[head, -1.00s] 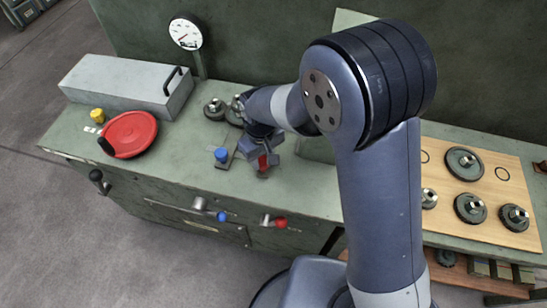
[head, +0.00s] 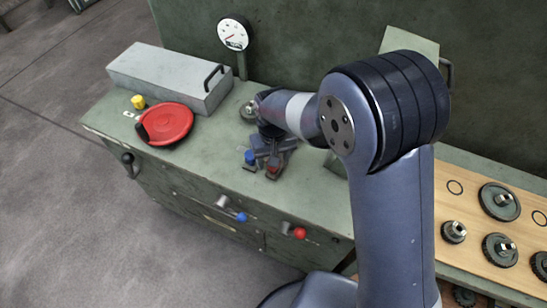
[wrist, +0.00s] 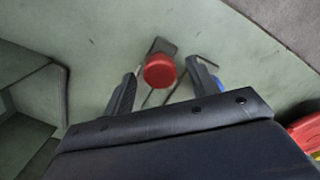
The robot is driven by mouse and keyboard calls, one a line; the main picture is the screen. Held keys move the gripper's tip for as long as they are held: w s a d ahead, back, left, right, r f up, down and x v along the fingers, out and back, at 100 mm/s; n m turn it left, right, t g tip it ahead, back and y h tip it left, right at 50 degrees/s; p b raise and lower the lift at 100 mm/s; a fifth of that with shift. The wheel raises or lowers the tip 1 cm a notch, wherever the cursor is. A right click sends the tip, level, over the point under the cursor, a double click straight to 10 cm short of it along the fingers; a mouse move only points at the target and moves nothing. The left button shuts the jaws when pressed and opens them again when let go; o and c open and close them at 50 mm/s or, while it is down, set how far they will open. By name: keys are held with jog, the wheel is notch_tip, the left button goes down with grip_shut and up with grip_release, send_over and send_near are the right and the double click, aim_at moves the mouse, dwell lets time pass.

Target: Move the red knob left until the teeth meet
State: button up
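The red knob (head: 273,168) stands on the green bench top, just right of the blue knob (head: 250,157). In the wrist view the red knob (wrist: 160,70) lies between the tips of my open gripper (wrist: 162,82), with a gap on each side. The blue knob (wrist: 218,84) shows just beyond the right finger there. In the head view my gripper (head: 274,151) is low over the bench at the red knob. One toothed gear (head: 248,110) shows behind it; my arm covers the area to its right, so I cannot see whether teeth touch.
A red handwheel (head: 168,124) and grey box (head: 170,76) stand to the left, with a dial gauge (head: 233,36) behind. Blue-tipped (head: 240,217) and red-tipped (head: 299,232) levers stick out in front. A wooden board (head: 465,235) with gears lies right.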

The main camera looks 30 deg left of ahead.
notch_tip(320, 180, up, 11)
jog(key=b, duration=0.1)
dwell(0.6)
jog(key=shift+f, duration=0.2)
notch_tip(320, 180, down, 11)
jog(key=shift+d+p, duration=0.15)
jog(key=shift+p, duration=0.4)
jog(key=shift+w+d+r+n, duration=0.1)
jog(key=shift+d+n, duration=0.1)
jog(key=shift+d, duration=0.35)
jog(key=shift+w+d+r+n, duration=0.1)
jog(key=shift+d+n, duration=0.1)
jog(key=shift+d, duration=0.85)
jog(key=shift+a, duration=0.1)
